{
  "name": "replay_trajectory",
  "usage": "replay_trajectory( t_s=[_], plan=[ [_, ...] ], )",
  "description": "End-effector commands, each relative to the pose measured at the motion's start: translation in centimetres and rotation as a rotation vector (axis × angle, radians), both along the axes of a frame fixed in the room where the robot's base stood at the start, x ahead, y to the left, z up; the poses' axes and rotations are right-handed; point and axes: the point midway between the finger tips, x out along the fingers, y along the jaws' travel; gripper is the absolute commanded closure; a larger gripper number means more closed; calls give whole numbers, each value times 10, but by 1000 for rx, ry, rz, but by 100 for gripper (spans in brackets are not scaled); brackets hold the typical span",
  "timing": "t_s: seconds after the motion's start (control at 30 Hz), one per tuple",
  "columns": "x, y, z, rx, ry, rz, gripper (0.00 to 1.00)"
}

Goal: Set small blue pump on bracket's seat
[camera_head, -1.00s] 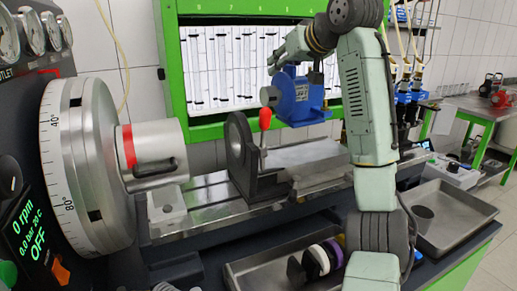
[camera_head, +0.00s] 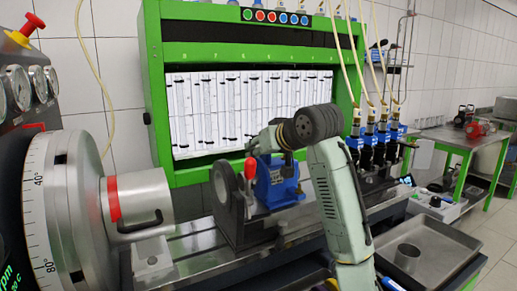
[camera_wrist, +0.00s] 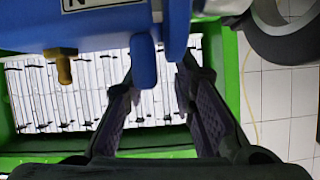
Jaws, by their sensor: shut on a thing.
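The small blue pump (camera_head: 278,188) is at the right of the dark ring-shaped bracket (camera_head: 224,203) in the head view, level with its upper part and roughly upright. The bracket has a red-knobbed lever (camera_head: 250,170) in front of the pump. My gripper (camera_wrist: 160,75) is shut on the pump; its dark fingers lie either side of the blue part in the wrist view. The pump body (camera_wrist: 105,25) fills the top there, with a brass fitting (camera_wrist: 64,66). The bracket's dark ring (camera_wrist: 285,40) shows at top right. I cannot tell whether pump and bracket touch.
The bracket stands on a metal bed beside a large graduated silver drum (camera_head: 75,200). The green-framed gauge panel (camera_head: 160,100) stands behind. A metal tray (camera_head: 440,250) lies at right. Blue injectors with hoses (camera_head: 382,140) stand beyond my arm.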

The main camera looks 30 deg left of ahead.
Motion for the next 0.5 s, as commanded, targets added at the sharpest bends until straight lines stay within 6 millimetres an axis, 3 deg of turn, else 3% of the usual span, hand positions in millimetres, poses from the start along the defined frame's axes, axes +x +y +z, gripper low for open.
replay_trajectory(
  t_s=[0.4,0.43,0.5],
  plan=[
    [-1,0,-3,4,-5,1,100],
    [0,0,-4,0,-1,0,74],
    [0,0,-4,0,-1,0,69]
  ],
)
